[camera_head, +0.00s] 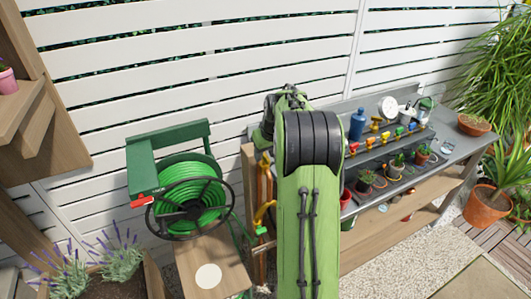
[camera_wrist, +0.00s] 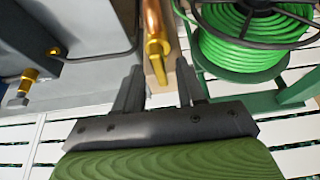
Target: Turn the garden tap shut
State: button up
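The garden tap is a yellow brass fitting on an upright copper pipe. In the head view the tap (camera_head: 263,214) shows just left of my green arm, between the hose reel and the bench. In the wrist view the tap (camera_wrist: 156,58) lies at the end of the copper pipe (camera_wrist: 152,18), near the top centre. My gripper (camera_wrist: 159,76) is open, with its two dark fingers apart and the tap's end between or just beyond their tips. I cannot tell whether they touch. My gripper is hidden behind my arm in the head view. The tap handle's setting cannot be made out.
A green hose reel (camera_head: 190,200) with a black wheel stands left of the tap, close to it. A grey potting bench (camera_head: 455,150) with pots and coloured fittings stands to the right. A white slatted fence (camera_head: 110,70) runs behind. Lavender (camera_head: 110,255) grows at the lower left.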

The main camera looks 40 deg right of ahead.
grip_shut()
jog(key=shift+m, duration=0.3)
jog(key=m, duration=0.1)
jog(key=m+h, duration=0.1)
jog(key=m, duration=0.1)
jog(key=shift+w+a+m+g+h, duration=0.1)
jog(key=shift+a+m+g+h, duration=0.05)
jog(key=shift+m+g+h, duration=0.2)
jog(key=m+g+h+p, duration=0.1)
jog(key=m+p, duration=0.1)
jog(key=m, duration=0.2)
jog(key=shift+w+m, duration=0.1)
jog(key=shift+m, duration=0.15)
jog(key=m+g+p, duration=0.1)
jog(key=m, duration=0.1)
jog(key=m+g+p, duration=0.1)
jog(key=m+p, duration=0.1)
jog(key=m, duration=0.1)
jog(key=shift+w+a+r+h, duration=0.1)
jog(key=shift+h, duration=0.25)
jog(key=shift+w+m+g+p, duration=0.1)
jog(key=shift+m+g+p, duration=0.9)
jog(key=shift+m, duration=1.1)
